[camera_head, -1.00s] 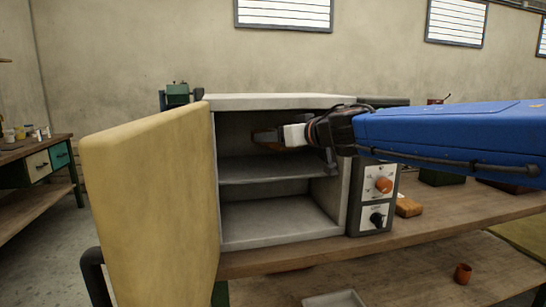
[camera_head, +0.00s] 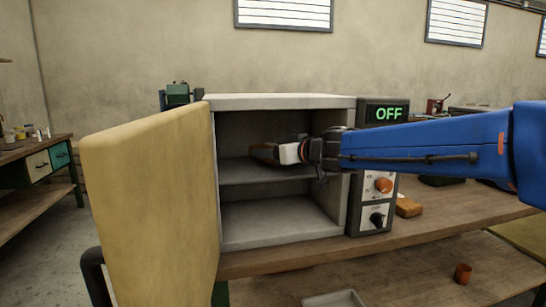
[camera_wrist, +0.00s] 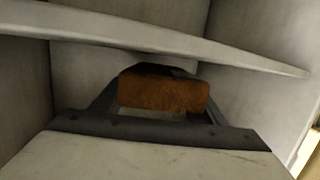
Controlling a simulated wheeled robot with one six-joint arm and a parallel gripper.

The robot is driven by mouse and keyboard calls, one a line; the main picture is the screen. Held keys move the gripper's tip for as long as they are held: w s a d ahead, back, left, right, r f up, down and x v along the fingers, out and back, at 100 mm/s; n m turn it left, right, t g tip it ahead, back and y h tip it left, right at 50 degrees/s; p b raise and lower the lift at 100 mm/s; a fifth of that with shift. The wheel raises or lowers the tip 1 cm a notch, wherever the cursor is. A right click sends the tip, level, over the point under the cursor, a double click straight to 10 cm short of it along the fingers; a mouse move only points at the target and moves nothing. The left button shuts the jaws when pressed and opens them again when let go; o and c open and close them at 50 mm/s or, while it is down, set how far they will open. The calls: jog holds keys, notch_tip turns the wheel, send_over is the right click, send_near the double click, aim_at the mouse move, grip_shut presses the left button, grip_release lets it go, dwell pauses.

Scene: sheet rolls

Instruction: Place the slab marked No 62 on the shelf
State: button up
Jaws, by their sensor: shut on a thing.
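An orange-brown slab (camera_head: 264,153) is held in my gripper (camera_head: 270,152) inside the open grey cabinet (camera_head: 280,103). The slab also fills the middle of the wrist view (camera_wrist: 163,93), with a dark finger on each side of it. The shelf (camera_head: 262,172) is the grey board halfway up the cabinet. In the head view the slab is low over the shelf's back part; I cannot tell whether it touches. In the wrist view a pale board edge (camera_wrist: 170,36) crosses above the slab. No number is readable on the slab.
The thick yellowish door (camera_head: 150,200) stands open at the left. A control panel (camera_head: 377,198) with knobs and a green OFF display (camera_head: 389,113) stands at the cabinet's right. A similar brown block (camera_head: 408,207) lies on the wooden bench (camera_head: 450,214). The cabinet's lower compartment looks empty.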

jog(key=shift+w+f, duration=0.2)
jog(key=shift+f, duration=0.55)
jog(key=shift+f, duration=0.1)
jog(key=o, duration=1.4)
jog(key=shift+s+d, duration=0.1)
jog(key=shift+s, duration=0.05)
jog(key=v, duration=1.1)
jog(key=shift+s+d, duration=0.15)
jog(key=shift+s, duration=0.15)
jog(key=shift+s+d, duration=0.1)
